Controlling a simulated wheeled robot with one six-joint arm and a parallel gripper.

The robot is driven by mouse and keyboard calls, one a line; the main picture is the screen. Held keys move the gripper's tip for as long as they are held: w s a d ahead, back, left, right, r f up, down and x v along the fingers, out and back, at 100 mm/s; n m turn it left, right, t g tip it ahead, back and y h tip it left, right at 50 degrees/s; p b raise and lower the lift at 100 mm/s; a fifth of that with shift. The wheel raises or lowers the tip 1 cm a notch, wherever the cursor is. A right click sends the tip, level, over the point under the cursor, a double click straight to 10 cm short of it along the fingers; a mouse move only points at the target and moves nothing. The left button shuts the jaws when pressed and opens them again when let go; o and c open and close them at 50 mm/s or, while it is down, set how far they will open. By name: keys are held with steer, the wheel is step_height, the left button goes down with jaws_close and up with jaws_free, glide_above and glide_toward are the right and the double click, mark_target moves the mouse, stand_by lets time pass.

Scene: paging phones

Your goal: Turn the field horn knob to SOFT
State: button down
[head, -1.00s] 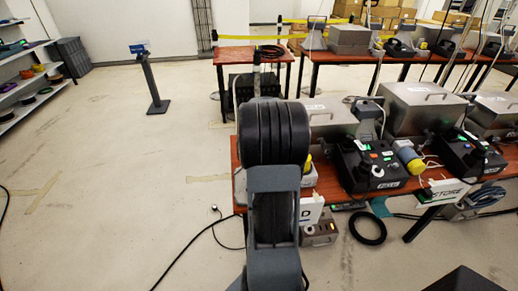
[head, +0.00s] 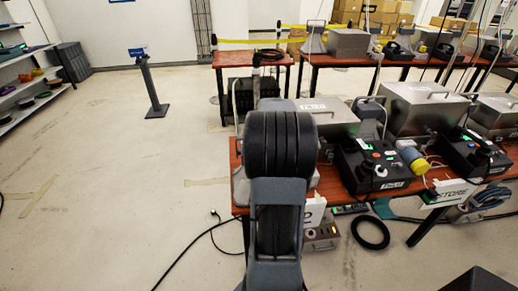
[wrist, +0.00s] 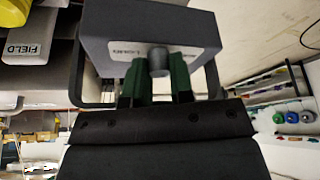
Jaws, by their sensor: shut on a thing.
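In the wrist view a dark grey box (wrist: 120,32) fills the upper middle, with a rounded grey knob (wrist: 158,60) on its near face. White labels flank the knob, but their words are too blurred to read surely. My gripper (wrist: 160,78) has its green fingers on either side of the knob and is shut on it. A plate marked FIELD (wrist: 27,48) shows at the upper left. I cannot tell which setting the knob points to. In the head view my arm hides the gripper and the knob.
A dark bail frames the box in the wrist view. In the head view, the red-brown table (head: 238,185) carries metal cases (head: 411,107) and a black phone unit (head: 371,163). A black ring (head: 370,233) and cables lie on the floor. Open floor is at left.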

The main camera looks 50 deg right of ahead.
steer(key=shift+d+r, duration=0.1)
steer(key=c, duration=1.3)
jaws_free()
steer(key=v, duration=1.3)
steer(key=shift+s+r, duration=0.1)
steer(key=shift+r, duration=0.25)
